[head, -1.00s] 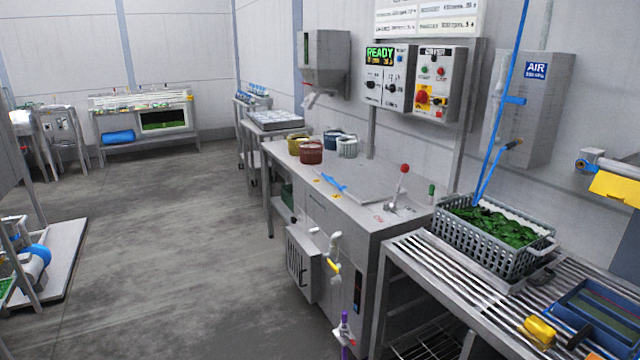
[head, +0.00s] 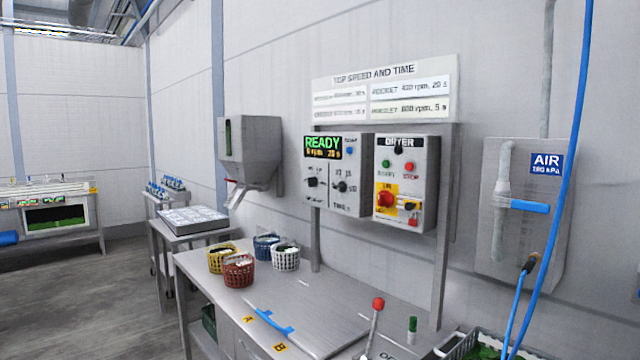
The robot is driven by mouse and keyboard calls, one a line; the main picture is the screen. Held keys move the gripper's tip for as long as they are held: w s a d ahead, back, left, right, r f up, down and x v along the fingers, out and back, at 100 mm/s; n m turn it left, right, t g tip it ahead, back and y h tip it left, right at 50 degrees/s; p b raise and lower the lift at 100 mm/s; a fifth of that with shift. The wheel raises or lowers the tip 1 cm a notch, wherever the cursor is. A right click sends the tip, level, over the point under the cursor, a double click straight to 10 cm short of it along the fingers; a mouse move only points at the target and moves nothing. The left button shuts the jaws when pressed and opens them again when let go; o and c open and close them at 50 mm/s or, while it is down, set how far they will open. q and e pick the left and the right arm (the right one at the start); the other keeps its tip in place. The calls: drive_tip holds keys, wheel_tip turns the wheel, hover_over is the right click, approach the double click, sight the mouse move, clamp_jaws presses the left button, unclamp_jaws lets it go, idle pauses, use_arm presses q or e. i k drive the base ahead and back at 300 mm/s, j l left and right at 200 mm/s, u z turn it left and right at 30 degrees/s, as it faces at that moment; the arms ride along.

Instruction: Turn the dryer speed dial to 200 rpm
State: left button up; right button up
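The dryer control panel is on the wall in the middle of the head view. Its left box (head: 338,208) has a display (head: 323,147) reading READY, with what looks like 0 rpm and 20 s below. Under it are two black dials: a left dial (head: 311,182), likely the speed dial, and a right dial (head: 342,187) above a time label. Their small scale marks are too blurred to read. The right box (head: 428,152), labelled DRYER, has a green button, a red button and a red knob on yellow. Neither of my grippers is in view.
A steel counter (head: 215,287) below the panel carries yellow, red, blue and white baskets, a blue handle and a red-knobbed lever (head: 377,305). A sign (head: 385,90) lists speeds and times. A blue air hose (head: 556,215) hangs at right. A dispenser (head: 250,150) is left of the panel.

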sight(312, 182)
drive_tip(key=i+j+z, duration=0.15)
drive_tip(key=i+z, duration=0.15)
drive_tip(key=z, duration=0.15)
drive_tip(key=i+j+z, duration=0.1)
drive_tip(key=z, duration=0.25)
drive_tip(key=j+z, duration=1.15)
drive_tip(key=j, duration=0.55)
drive_tip(key=j+z, duration=0.1)
drive_tip(key=j, duration=0.45)
drive_tip(key=k+j, duration=0.1)
drive_tip(key=j, duration=0.4)
drive_tip(key=j+z, duration=0.05)
